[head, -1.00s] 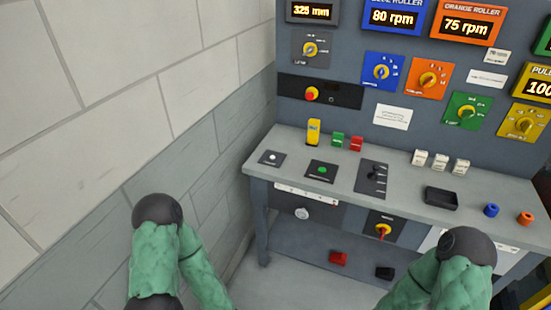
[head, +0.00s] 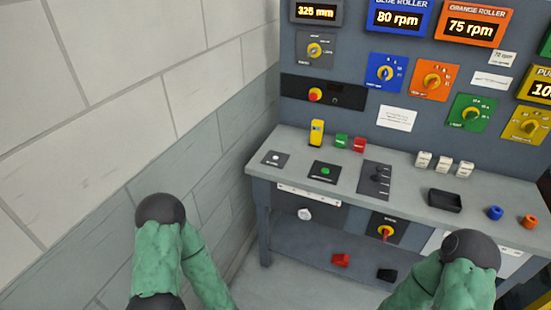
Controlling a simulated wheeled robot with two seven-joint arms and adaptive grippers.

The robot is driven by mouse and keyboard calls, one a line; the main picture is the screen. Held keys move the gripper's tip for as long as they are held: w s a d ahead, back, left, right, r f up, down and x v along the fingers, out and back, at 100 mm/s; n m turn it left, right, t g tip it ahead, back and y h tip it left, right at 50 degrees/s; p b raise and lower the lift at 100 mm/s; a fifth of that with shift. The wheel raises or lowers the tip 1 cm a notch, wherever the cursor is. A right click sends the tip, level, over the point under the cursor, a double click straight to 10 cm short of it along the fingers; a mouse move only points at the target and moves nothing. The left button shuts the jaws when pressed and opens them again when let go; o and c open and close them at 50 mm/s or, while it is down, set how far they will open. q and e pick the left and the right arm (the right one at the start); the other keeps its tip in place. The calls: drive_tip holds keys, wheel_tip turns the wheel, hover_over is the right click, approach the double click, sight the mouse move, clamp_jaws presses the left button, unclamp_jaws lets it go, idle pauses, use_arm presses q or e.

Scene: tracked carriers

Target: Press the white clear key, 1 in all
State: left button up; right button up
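A small white round key (head: 275,158) sits on a dark square plate at the left end of the grey bench top. It looks like the white clear key, but its label is too small to read. Next to it on the right is a green button (head: 325,171) on a similar dark plate. My two green-sleeved arms show at the bottom left and bottom right, both apart from the bench. Neither gripper shows in the head view. Nothing of mine touches the white key.
The bench (head: 408,167) also carries a yellow device (head: 317,132), a slider plate (head: 374,180), white blocks and a black tray (head: 444,200). A panel of knobs and displays rises behind. A block wall (head: 120,100) stands close on the left.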

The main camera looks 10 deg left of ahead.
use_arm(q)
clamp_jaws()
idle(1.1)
